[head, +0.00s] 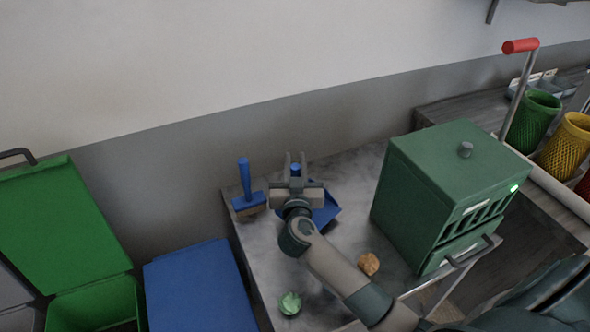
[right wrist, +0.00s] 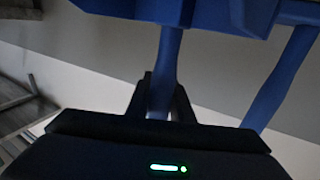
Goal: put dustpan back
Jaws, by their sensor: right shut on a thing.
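The blue dustpan (head: 326,209) is on or just above the grey tabletop, partly hidden behind my right gripper (head: 295,165). My right gripper is shut on the dustpan's handle. In the right wrist view the fingers (right wrist: 160,95) close around the blue handle (right wrist: 169,55), and the dustpan body (right wrist: 130,10) shows at the top edge. A blue hand brush (head: 246,190) stands upright to the left of the gripper, its handle up and its bristles down. It also shows at the right of the wrist view (right wrist: 280,80). My left gripper is not in view.
A green box with a slotted front (head: 440,185) stands on the tabletop to the right. A brown crumpled piece (head: 368,264) and a green crumpled piece (head: 290,303) lie near the front. A blue-lidded bin (head: 200,290) and an open green bin (head: 65,225) stand left.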

